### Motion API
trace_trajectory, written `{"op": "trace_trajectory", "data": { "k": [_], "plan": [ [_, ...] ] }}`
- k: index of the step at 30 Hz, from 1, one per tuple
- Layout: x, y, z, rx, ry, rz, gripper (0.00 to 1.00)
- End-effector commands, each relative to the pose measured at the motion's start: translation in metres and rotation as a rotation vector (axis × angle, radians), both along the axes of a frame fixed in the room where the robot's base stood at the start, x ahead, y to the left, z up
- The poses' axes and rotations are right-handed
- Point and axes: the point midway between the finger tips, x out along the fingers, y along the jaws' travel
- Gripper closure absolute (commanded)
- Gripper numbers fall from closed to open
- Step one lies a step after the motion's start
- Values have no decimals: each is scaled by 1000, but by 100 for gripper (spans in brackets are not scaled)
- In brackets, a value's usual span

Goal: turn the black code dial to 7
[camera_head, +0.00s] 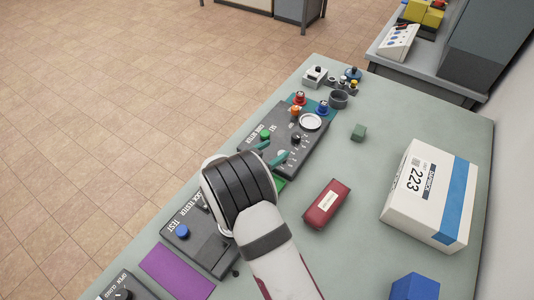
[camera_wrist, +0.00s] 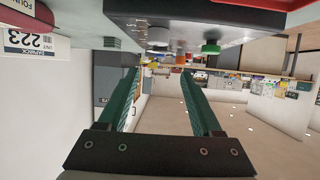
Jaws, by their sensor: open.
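A dark grey panel (camera_head: 311,145) with the words SET and CODE lies on the table in the head view. A small black dial (camera_head: 296,138) sits on it beside a row of small marks too small to read, so its setting cannot be told. My gripper (camera_head: 271,152) has green fingers, open and empty, over the panel's near left part, apart from the dial in the picture. In the wrist view my open gripper (camera_wrist: 161,76) has nothing between its fingers. The panel's dark edge (camera_wrist: 205,22) shows upside down at the top, with a green button (camera_wrist: 210,48).
A red box (camera_head: 326,203), a white parcel (camera_head: 428,195) and a green block (camera_head: 358,132) lie to the right. My arm partly hides a lock tester (camera_head: 192,240).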

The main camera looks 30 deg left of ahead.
Motion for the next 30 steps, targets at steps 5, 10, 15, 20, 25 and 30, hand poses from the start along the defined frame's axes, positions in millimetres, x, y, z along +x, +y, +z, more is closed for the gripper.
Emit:
{"op": "trace_trajectory", "data": {
  "k": [5,10,15,20,25,30],
  "plan": [
    [-28,2,12,-1,0,1,34],
    [-34,2,14,0,0,-1,34],
    [-33,2,14,0,0,-1,33],
    [-25,-24,17,-11,-21,128,33],
    [-24,-37,11,0,1,237,33],
    [13,-30,-5,0,0,236,33]
  ]
}}
